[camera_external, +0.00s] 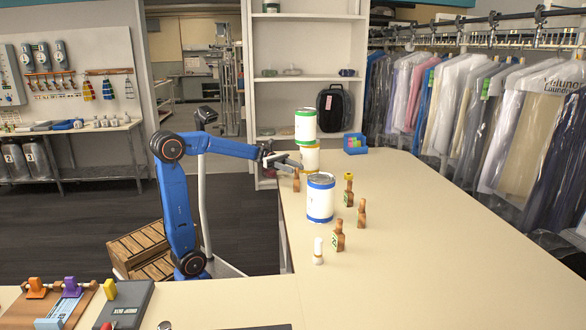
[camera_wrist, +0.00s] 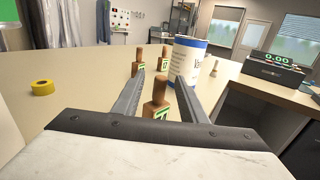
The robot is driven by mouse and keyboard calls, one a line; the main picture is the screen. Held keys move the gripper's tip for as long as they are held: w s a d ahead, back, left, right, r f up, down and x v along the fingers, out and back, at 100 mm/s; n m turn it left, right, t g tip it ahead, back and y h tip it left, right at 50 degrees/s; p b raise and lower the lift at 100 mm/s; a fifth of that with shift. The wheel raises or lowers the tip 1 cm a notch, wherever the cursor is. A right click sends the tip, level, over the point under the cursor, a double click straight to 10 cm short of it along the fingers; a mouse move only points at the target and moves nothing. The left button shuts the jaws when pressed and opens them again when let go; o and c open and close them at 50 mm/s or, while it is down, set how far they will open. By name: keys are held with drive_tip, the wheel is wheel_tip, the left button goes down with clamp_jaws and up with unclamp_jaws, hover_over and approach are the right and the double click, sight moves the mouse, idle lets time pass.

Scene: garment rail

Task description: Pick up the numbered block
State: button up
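Several brown wooden numbered blocks with peg-like tops stand on the long table. In the external view one (camera_external: 297,182) is just below my gripper (camera_external: 285,162), and others stand farther along, including one (camera_external: 338,237) with a green label. In the wrist view, my gripper (camera_wrist: 160,77) is open, its two fingers apart. The nearest block (camera_wrist: 155,106) shows between the fingers, upright, with a green-edged label too small to read surely. Two more blocks (camera_wrist: 138,64) (camera_wrist: 164,58) stand beyond. I cannot tell whether either finger touches the nearest block; its base is hidden.
A white can with blue rims (camera_external: 320,199) stands near the blocks. A green-rimmed can (camera_external: 305,126) sits on a yellow-rimmed can (camera_external: 309,157). A white peg (camera_external: 318,252), yellow roll (camera_wrist: 42,88) and blue tray (camera_external: 355,144) share the table. Its right side is clear.

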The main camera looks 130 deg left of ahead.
sight(298, 170)
drive_tip(key=shift+w+d, duration=0.2)
drive_tip(key=shift+w, duration=0.85)
drive_tip(key=shift+w+d, duration=0.25)
drive_tip(key=shift+w, duration=0.85)
drive_tip(key=shift+w+d, duration=0.2)
drive_tip(key=shift+w, duration=0.85)
clamp_jaws()
